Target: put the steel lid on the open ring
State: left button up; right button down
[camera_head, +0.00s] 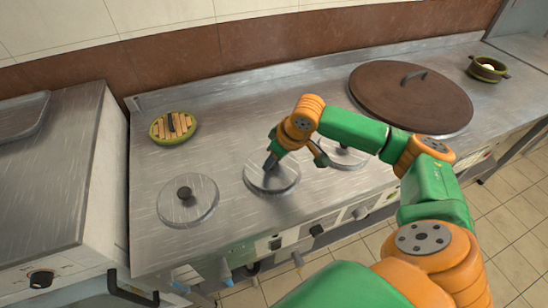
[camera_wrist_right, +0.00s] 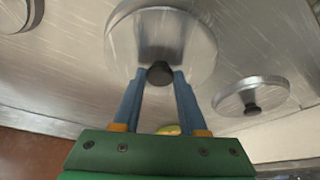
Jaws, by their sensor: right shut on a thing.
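My right gripper (camera_head: 268,166) is shut on the black knob (camera_wrist_right: 160,73) of a round steel lid (camera_head: 275,182) at the middle of the steel counter. In the right wrist view, the blue fingers stand either side of the knob, with the lid (camera_wrist_right: 190,40) behind it. I cannot tell whether the lid rests on the counter or is slightly raised. A round grey disc (camera_head: 346,157) lies to its right, partly hidden by my right arm; I cannot tell whether it is the open ring. My left gripper is out of view.
Another steel lid (camera_head: 187,204) with a black knob lies to the left. A green dish with wooden slats (camera_head: 173,128) sits at the back left, a large brown lid (camera_head: 415,103) at the right, and a small green pot (camera_head: 487,70) beyond. Knobs line the front edge.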

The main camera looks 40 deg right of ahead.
jog(key=shift+f, duration=0.55)
jog(key=c, duration=0.7)
grip_release()
jog(key=shift+c, duration=0.2)
jog(key=a+p+v, duration=0.1)
jog(key=p+v, duration=1)
jog(key=p, duration=0.1)
jog(key=shift+d+p, duration=0.4)
jog(key=shift+d, duration=0.1)
